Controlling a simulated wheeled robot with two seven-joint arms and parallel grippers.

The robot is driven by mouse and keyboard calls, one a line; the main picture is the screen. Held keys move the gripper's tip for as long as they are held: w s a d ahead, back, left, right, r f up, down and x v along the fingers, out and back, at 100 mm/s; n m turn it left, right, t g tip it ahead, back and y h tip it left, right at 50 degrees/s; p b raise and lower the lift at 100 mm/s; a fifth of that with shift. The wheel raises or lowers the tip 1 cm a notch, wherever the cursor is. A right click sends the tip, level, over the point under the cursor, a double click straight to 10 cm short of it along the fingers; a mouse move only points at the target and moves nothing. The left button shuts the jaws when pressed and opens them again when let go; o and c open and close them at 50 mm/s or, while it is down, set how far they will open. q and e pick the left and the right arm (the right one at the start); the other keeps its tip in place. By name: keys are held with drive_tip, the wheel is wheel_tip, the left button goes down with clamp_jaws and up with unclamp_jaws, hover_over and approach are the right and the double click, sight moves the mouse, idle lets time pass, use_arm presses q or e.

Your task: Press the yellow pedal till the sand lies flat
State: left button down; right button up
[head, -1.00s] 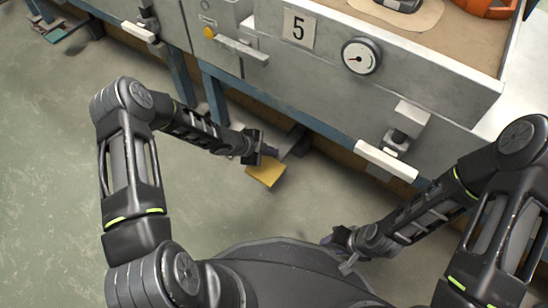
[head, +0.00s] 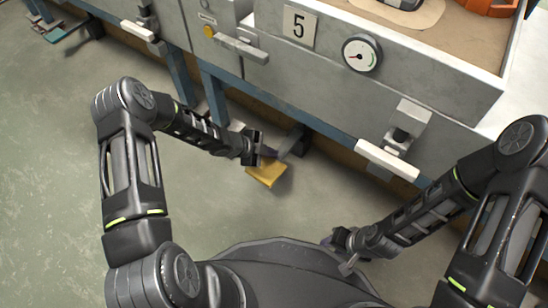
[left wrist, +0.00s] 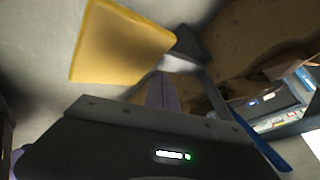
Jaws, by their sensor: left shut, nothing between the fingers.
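The yellow pedal (head: 267,175) is low at the foot of the grey machine, on a dark arm that runs under it. It also shows in the left wrist view (left wrist: 118,45), upper left. My left gripper (head: 268,152) is shut and empty, at the pedal's upper edge in the head view. Its purple fingers (left wrist: 161,90) point toward the pedal's right side in the wrist view. I cannot tell whether they touch it. The brown sand (head: 455,38) lies in the open box at top right; only part of it shows. My right gripper (head: 340,250) is away from the pedal, its jaw gap unclear.
Blue legs (head: 216,98) stand near my left forearm. An orange object (head: 490,7) sits in the box.

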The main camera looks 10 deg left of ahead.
sight(270, 160)
use_arm(q)
drive_tip(key=shift+s+f+b, duration=0.1)
drive_tip(key=shift+f+b, duration=1.05)
drive_tip(key=shift+f, duration=0.2)
idle(0.9)
drive_tip(key=shift+a+f+b, duration=0.1)
drive_tip(key=shift+f+b, duration=0.4)
drive_tip(key=shift+f, duration=0.1)
idle(0.3)
drive_tip(key=shift+s+f+b, duration=0.25)
drive_tip(key=shift+f+b, duration=0.4)
drive_tip(key=shift+f, duration=0.25)
idle(0.4)
drive_tip(key=shift+r, duration=0.1)
drive_tip(key=shift+r+p, duration=1.95)
drive_tip(key=shift+r, duration=0.3)
drive_tip(key=shift+r+p, duration=0.45)
drive_tip(key=shift+r, duration=0.25)
drive_tip(key=shift+w, duration=0.15)
drive_tip(key=shift+r, duration=0.15)
drive_tip(key=shift+w+r+p, duration=0.15)
drive_tip(key=shift+r+p, duration=0.9)
drive_tip(key=shift+r, duration=0.2)
drive_tip(key=shift+w+r+p, duration=0.1)
drive_tip(key=shift+r+p, duration=0.95)
drive_tip(key=shift+r, duration=0.2)
